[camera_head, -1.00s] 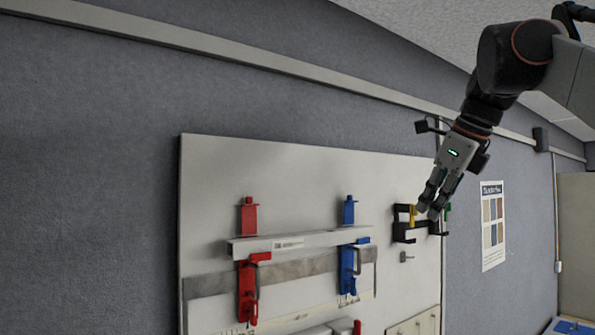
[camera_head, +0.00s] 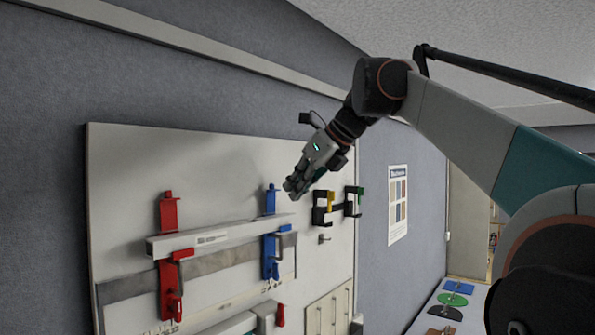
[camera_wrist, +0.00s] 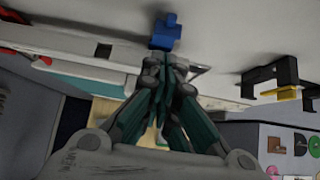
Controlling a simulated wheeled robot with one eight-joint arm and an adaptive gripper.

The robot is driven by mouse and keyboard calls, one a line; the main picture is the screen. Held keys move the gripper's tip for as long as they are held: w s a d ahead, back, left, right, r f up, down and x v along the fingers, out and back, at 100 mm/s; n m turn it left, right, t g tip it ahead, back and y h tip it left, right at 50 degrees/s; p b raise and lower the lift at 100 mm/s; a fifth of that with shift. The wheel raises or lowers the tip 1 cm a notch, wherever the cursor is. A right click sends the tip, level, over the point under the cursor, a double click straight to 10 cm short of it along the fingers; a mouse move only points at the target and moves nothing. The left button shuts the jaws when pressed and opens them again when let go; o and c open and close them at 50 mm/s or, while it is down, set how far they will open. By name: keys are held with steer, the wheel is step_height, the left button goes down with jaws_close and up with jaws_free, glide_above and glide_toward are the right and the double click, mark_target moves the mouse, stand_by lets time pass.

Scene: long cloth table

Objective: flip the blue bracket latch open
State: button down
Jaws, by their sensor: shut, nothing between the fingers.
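My gripper (camera_head: 292,190) is shut and empty, just right of the bracket's upper part. In the wrist view, the blue bracket (camera_wrist: 166,33) shows just beyond the closed fingertips (camera_wrist: 163,62). A small gap seems to lie between them, but I cannot tell for sure.
A red bracket (camera_head: 169,212) stands to the left on the same board. The long grey bar (camera_head: 225,238) spans both brackets. Black clamps with yellow (camera_head: 324,208) and green (camera_head: 353,200) parts are to the right. A poster (camera_head: 398,204) hangs further right.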

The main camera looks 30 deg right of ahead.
mark_target(273, 189)
steer(key=shift+w+a+r+p, duration=0.1)
steer(key=shift+w+a+p, duration=0.15)
steer(key=shift+w, duration=0.5)
steer(key=shift+w+a+r+p, duration=0.1)
steer(key=shift+w+a, duration=0.25)
steer(key=shift+w, duration=0.4)
steer(key=shift+f, duration=0.1)
steer(key=shift+w+a+r+p, duration=0.3)
steer(key=shift+w+r+p, duration=0.1)
steer(key=shift+w+p, duration=0.4)
steer(key=shift+p, duration=0.2)
steer(key=shift+f, duration=0.1)
